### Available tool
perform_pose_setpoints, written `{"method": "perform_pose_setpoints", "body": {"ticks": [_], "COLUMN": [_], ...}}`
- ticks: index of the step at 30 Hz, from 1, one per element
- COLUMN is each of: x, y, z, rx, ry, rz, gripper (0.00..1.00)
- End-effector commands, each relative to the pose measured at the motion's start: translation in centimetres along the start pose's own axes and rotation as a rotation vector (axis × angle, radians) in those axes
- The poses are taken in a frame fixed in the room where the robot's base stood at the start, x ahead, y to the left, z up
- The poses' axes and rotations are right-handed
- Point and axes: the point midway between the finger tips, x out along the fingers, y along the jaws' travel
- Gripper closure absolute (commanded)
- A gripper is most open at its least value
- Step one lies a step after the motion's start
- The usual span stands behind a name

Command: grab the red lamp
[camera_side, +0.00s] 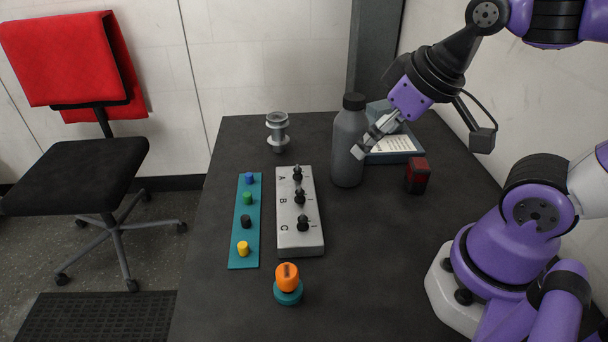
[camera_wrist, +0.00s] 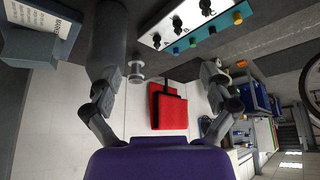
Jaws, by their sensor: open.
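The red lamp (camera_side: 418,175) is a small black block with a dark red face. It stands upright on the dark table, right of the grey bottle (camera_side: 349,140). My gripper (camera_side: 367,143) is above the table, up and left of the lamp, with a fingertip overlapping the bottle's right edge in the side view. I cannot tell whether it touches the bottle. In the wrist view my gripper (camera_wrist: 163,78) has its fingers wide apart with nothing between them. I cannot make out the lamp in the wrist view; the red shape there is the chair (camera_wrist: 169,112).
A blue-grey bin (camera_side: 400,157) with a label stands behind the lamp. A grey switch box (camera_side: 300,240), a teal strip with coloured pegs (camera_side: 236,258), an orange-topped button (camera_side: 287,278) and a metal spool (camera_side: 277,130) stand further left. The table in front of the lamp is clear.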

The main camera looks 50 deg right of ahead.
Motion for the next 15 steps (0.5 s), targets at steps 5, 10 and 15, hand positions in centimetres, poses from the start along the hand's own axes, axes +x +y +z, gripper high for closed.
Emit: {"method": "perform_pose_setpoints", "body": {"ticks": [5, 10, 15], "x": [0.0, 0.2, 1.7], "y": [0.0, 0.8, 6.0], "z": [0.0, -0.1, 0.1], "rx": [0.0, -0.028, -0.21], "ry": [0.0, -0.025, -0.195], "rz": [0.0, 0.018, 0.066], "gripper": [0.05, 0.05, 0.05]}}
